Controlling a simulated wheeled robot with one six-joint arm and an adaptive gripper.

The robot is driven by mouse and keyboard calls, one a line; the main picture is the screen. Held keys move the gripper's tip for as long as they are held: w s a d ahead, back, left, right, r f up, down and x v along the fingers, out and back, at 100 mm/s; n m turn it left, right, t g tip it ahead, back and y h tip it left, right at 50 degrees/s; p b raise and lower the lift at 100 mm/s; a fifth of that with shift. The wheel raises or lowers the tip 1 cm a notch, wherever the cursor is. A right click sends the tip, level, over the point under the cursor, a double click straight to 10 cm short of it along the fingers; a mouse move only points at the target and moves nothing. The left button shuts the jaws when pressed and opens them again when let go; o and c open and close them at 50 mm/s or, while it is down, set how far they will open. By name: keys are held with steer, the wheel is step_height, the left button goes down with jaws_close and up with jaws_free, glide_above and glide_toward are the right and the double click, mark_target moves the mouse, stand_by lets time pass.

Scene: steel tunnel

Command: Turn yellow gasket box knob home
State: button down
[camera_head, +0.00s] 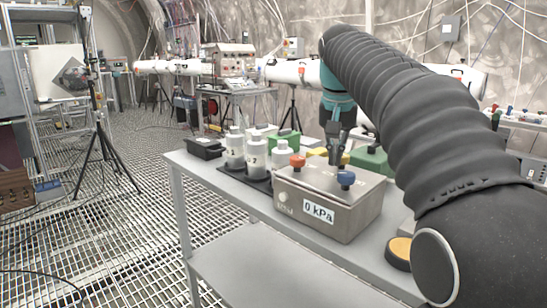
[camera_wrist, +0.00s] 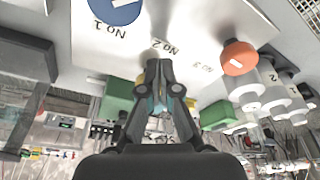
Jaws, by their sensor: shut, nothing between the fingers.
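The grey metal gasket box (camera_head: 330,206) stands on the bench, with a "0 kPa" display on its front. Its pale lid (camera_wrist: 100,40) carries labels No. 1, No. 2 and No. 3. A blue knob (camera_head: 346,180) is by No. 1, also in the wrist view (camera_wrist: 113,8). An orange knob (camera_head: 297,161) is by No. 3, also in the wrist view (camera_wrist: 238,57). My gripper (camera_head: 334,158) points down over the lid, fingers together and empty. In the wrist view its tips (camera_wrist: 158,66) are near No. 2. Yellow shows beside the fingers (camera_wrist: 190,103); I cannot tell whether it is the knob.
White bottles (camera_head: 235,150) stand on a black tray left of the box. Green boxes (camera_head: 370,161) sit behind it. A yellow-topped round button (camera_head: 399,248) is at the front right. A black bin (camera_head: 204,148) is at the bench's far left end.

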step_height(320, 180, up, 6)
stand_by(0.6)
steer(key=shift+s, duration=0.1)
